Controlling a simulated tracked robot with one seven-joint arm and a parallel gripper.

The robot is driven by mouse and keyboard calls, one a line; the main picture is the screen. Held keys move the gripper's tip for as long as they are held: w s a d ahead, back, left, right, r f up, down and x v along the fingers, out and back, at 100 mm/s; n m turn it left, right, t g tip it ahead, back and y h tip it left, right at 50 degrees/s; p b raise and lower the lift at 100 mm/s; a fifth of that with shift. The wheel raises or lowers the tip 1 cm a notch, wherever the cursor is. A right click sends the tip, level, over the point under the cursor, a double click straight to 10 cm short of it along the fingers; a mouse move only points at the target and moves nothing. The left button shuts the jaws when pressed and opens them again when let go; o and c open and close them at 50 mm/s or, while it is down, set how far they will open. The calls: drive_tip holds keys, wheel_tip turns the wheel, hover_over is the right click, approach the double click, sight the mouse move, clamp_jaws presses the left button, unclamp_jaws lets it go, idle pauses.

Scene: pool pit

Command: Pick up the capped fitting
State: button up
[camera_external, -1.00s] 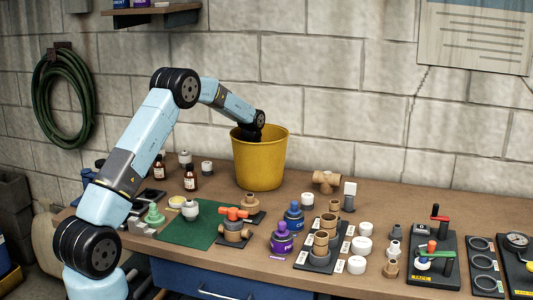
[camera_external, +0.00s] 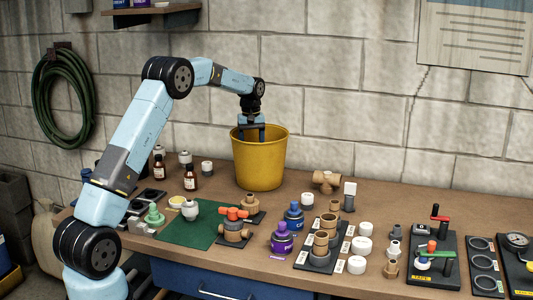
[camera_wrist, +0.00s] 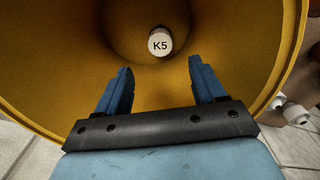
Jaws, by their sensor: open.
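A round piece with a white top marked K5 (camera_wrist: 160,42) lies at the bottom of the yellow bucket (camera_external: 259,163); only its top shows, so I cannot tell whether it is the capped fitting. The bucket hides it in the external view. My gripper (camera_external: 250,134) hangs at the bucket's mouth, pointing down. A pale-capped piece (camera_external: 190,209) also stands on the green mat.
The bucket's wall (camera_wrist: 60,70) surrounds the fingers. Amber bottles (camera_external: 191,178) stand left of the bucket. A brown tee (camera_external: 326,181), a purple jar (camera_external: 282,239), a blue jar (camera_external: 294,216) and white caps (camera_external: 362,246) crowd the bench to the right. The block wall rises behind.

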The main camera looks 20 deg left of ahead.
drive_tip(key=shift+o, duration=0.5)
wheel_tip(320, 180, up, 11)
drive_tip(key=m+t, duration=0.4)
drive_tip(key=m, duration=0.5)
hover_over(307, 196)
drive_tip(key=s+a, duration=0.1)
drive_tip(key=s, duration=0.4)
drive_tip(key=shift+h, duration=0.3)
drive_tip(key=s+x, duration=0.1)
drive_tip(key=x, duration=1.1)
drive_tip(key=s+f+x, duration=0.1)
drive_tip(key=x, duration=0.5)
drive_tip(key=shift+s+a+f, duration=0.1)
drive_tip(key=shift+s+a, duration=0.2)
drive_tip(key=shift+x, duration=2.9)
drive_tip(key=shift+w+d, duration=0.15)
drive_tip(key=shift+d, duration=0.05)
